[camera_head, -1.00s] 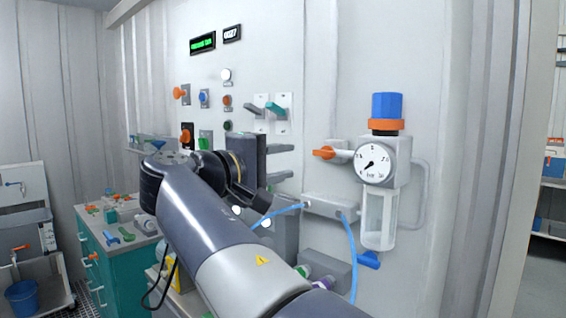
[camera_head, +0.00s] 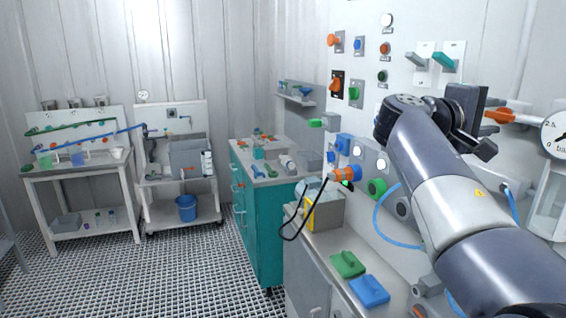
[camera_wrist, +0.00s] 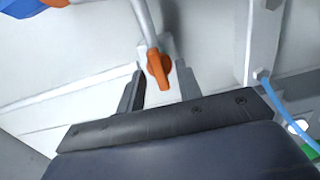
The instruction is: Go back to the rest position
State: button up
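My gripper (camera_wrist: 160,68) is open in the wrist view, with its two dark fingers apart. An orange valve lever (camera_wrist: 158,68) shows between the fingers, with a gap on each side; I cannot tell how far beyond them it is. In the head view my gripper (camera_head: 484,122) is at the right, in front of the white wall panel (camera_head: 430,20). The orange lever (camera_head: 498,115) shows just right of it there. The gripper holds nothing that I can see.
A round gauge (camera_head: 556,135) is at the right edge. Below the arm a bench carries a green block (camera_head: 348,264) and a blue block (camera_head: 370,291). A teal cabinet (camera_head: 262,215) stands left of it. A blue hose (camera_head: 380,228) hangs by the panel. Grated floor (camera_head: 170,265) lies open at left.

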jog(key=shift+d, duration=0.1)
dwell(0.3)
jog(key=b+v, duration=0.1)
jog(key=v, duration=1)
jog(key=p+x, duration=0.1)
jog(key=x, duration=1)
jog(key=shift+d, duration=0.15)
jog(key=shift+w+r+n+p, duration=0.1)
jog(key=shift+r+n+p, duration=0.15)
jog(key=shift+n+p, duration=1.25)
jog(key=shift+p, duration=0.1)
jog(key=n+p, duration=0.6)
jog(key=p, duration=0.1)
jog(key=shift+n, duration=0.3)
jog(key=b+v, duration=0.2)
jog(key=v, duration=0.8)
jog(key=shift+s+a+f+b, duration=0.25)
jog(key=shift+a+f+b, duration=0.05)
jog(key=shift+a, duration=0.05)
